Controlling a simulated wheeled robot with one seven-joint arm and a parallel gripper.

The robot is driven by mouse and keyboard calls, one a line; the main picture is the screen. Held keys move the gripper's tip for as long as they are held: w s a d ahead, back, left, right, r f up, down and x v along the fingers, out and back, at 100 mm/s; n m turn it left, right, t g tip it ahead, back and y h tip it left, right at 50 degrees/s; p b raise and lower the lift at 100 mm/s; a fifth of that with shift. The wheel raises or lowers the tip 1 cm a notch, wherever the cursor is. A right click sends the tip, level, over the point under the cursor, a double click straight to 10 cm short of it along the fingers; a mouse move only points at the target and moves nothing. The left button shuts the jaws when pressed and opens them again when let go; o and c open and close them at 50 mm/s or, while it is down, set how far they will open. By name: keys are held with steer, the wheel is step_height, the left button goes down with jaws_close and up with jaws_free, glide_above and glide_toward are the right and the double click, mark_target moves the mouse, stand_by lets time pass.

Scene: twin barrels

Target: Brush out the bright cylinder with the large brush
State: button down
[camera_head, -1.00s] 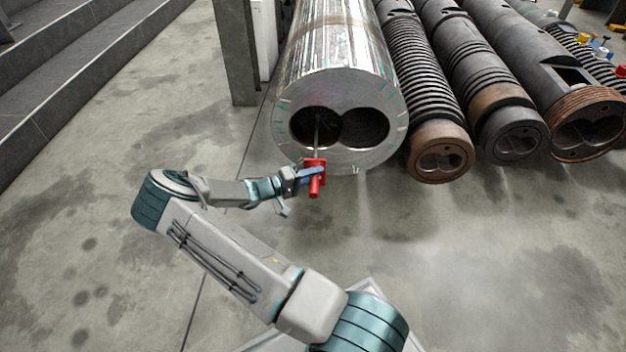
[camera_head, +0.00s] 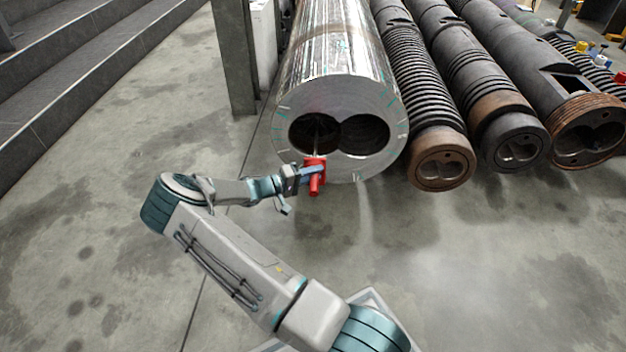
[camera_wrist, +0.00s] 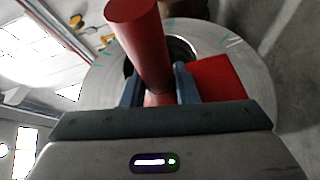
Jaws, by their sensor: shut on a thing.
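The bright cylinder (camera_head: 345,85) is a shiny metal barrel with two joined bores in its front face, lying at the top centre of the head view. Its face also shows behind the gripper in the wrist view (camera_wrist: 100,85). My gripper (camera_head: 312,173) is shut on the red handle of the brush (camera_head: 315,184), just in front of the left bore. The red handle fills the middle of the wrist view (camera_wrist: 140,40), between the two fingers. The brush's thin rod runs from the handle into the left bore. The bristle head is hidden in the dark bore.
Several dark, rust-ended barrels (camera_head: 440,165) lie side by side to the right of the bright cylinder. A grey post (camera_head: 234,60) stands close to its left. Steps (camera_head: 60,80) rise at the far left. The concrete floor in front is clear.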

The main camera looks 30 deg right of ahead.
mark_target(312, 194)
steer(key=shift+r, duration=0.1)
steer(key=shift+s+a+p, duration=0.25)
steer(key=shift+s+p, duration=0.05)
steer(key=shift+s+a+p, duration=0.35)
steer(key=shift+s+a, duration=0.05)
steer(key=shift+s, duration=0.3)
steer(key=shift+s+a+p, duration=0.3)
steer(key=shift+s+a, duration=0.05)
steer(key=shift+s, duration=0.3)
steer(key=shift+s+a+p, duration=0.4)
steer(key=shift+s+a, duration=0.15)
steer(key=shift+s, duration=0.3)
steer(key=shift+s+a+p, duration=0.4)
steer(key=shift+s+a, duration=0.1)
steer(key=shift+s, duration=0.35)
steer(key=s+a, duration=0.1)
steer(key=s+a+p, duration=0.1)
steer(key=s, duration=0.1)
steer(key=shift+s, duration=0.15)
steer(key=shift+d, duration=0.1)
